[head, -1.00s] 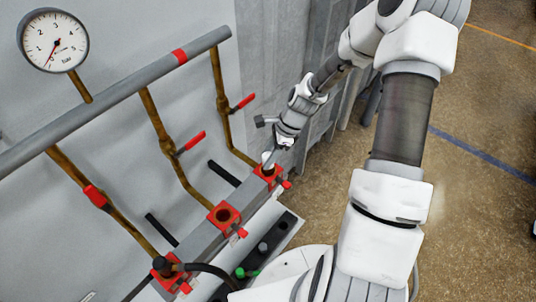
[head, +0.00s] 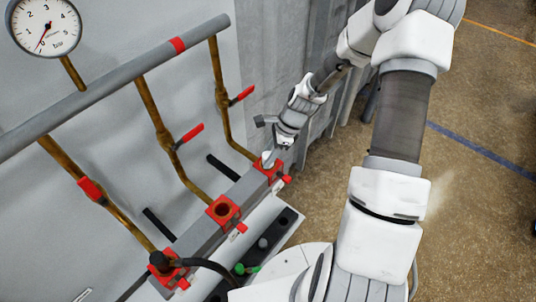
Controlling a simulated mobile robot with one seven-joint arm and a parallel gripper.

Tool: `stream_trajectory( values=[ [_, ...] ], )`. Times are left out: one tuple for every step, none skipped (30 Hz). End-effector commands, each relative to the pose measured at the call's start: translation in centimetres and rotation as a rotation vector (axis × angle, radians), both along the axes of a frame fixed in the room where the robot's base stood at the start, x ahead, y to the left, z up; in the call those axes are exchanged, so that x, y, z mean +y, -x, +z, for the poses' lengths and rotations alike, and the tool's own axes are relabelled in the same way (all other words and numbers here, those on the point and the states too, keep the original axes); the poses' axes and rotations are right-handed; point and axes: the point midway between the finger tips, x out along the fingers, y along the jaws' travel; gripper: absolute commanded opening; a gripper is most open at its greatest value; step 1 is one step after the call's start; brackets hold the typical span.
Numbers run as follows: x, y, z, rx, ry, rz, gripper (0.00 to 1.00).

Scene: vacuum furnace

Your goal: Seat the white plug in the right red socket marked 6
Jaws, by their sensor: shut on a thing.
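The white plug (head: 267,158) is small and partly hidden by the fingers of my gripper (head: 272,154), which is shut on it. The plug is at the mouth of the right red socket (head: 269,170), at the far end of the grey block. I cannot tell how deep it sits, and the mark 6 is too small to read. The middle red socket (head: 223,209) is empty, with a dark round hole. The left red socket (head: 172,276) holds a black plug (head: 160,262) with a black cable.
Brass pipes with red levers (head: 188,136) run down from a grey pipe (head: 115,88) behind the sockets. A gauge (head: 46,27) is at upper left. A dark rack (head: 287,220) in front holds a grey piece (head: 263,243) and a green piece (head: 247,268).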

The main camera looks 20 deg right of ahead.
Motion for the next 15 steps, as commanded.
stream_trajectory(
  values=[
    [0.01,-0.01,0.0,0.0,0.0,0.0,0.0],
    [0.0,-0.01,-0.01,0.0,0.0,0.0,0.0],
    [0.0,-0.01,-0.03,0.0,0.0,0.0,0.0],
    [0.0,-0.01,-0.05,0.0,0.0,0.0,0.0],
    [0.0,-0.01,-0.09,0.0,0.0,0.0,0.0],
    [0.01,-0.01,-0.13,0.0,0.0,0.0,0.0],
    [0.0,-0.01,-0.15,0.0,0.0,0.0,0.0],
    [0.0,-0.01,-0.19,0.0,0.0,0.0,0.0],
    [0.0,-0.01,-0.24,0.0,0.0,-0.001,0.0],
    [0.0,-0.01,-0.26,0.0,0.0,-0.001,0.0],
    [-0.01,-0.01,-0.3,0.0,0.0,-0.001,0.0],
    [0.0,-0.01,-0.34,0.0,0.0,-0.001,0.0],
    [-0.01,-0.01,-0.36,0.0,0.0,-0.001,0.0],
    [-0.01,-0.01,-0.39,0.0,0.0,-0.001,0.0],
    [-0.01,-0.01,-0.43,0.0,0.0,0.0,0.0]
  ],
)
